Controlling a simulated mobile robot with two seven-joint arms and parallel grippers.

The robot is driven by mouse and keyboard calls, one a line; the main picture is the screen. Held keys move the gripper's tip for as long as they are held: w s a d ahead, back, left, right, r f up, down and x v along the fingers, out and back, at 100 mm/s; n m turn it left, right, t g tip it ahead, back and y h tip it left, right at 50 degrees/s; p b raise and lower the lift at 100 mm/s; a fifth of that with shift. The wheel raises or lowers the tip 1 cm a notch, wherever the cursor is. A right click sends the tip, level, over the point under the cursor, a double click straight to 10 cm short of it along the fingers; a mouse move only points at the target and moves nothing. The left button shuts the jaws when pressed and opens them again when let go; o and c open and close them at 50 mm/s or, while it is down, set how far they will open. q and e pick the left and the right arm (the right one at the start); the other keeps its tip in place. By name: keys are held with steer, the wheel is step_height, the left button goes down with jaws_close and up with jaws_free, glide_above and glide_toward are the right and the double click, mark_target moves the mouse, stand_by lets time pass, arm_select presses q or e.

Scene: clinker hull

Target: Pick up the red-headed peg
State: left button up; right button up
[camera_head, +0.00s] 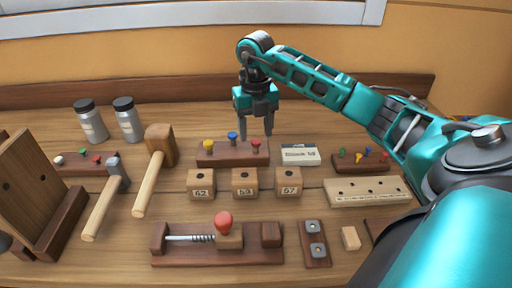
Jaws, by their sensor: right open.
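A dark wooden rack (225,156) in the middle of the bench holds a yellow-headed peg (208,145), a blue-headed peg (233,137) and the red-headed peg (256,143). The red-headed peg stands at the rack's right end. My right gripper (256,132) points down with its two fingers apart and empty. In the picture its fingertips are just above the red head, one to each side. I cannot tell whether it is directly over the peg or behind it. My left gripper is not in view.
Numbered wooden blocks (245,183) stand in front of the rack, and a labelled white box (300,155) is at its right. A red-knobbed clamp (223,222) lies nearer. Mallets (158,150) and jars (128,122) are left. A smaller pin rack (362,165) is right.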

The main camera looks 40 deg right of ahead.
mark_target(256, 141)
step_height(256, 141, down, 4)
steer(key=shift+s+r, duration=0.1)
steer(key=shift+d, duration=0.1)
jaws_close()
stand_by(0.4)
steer(key=shift+r, duration=0.15)
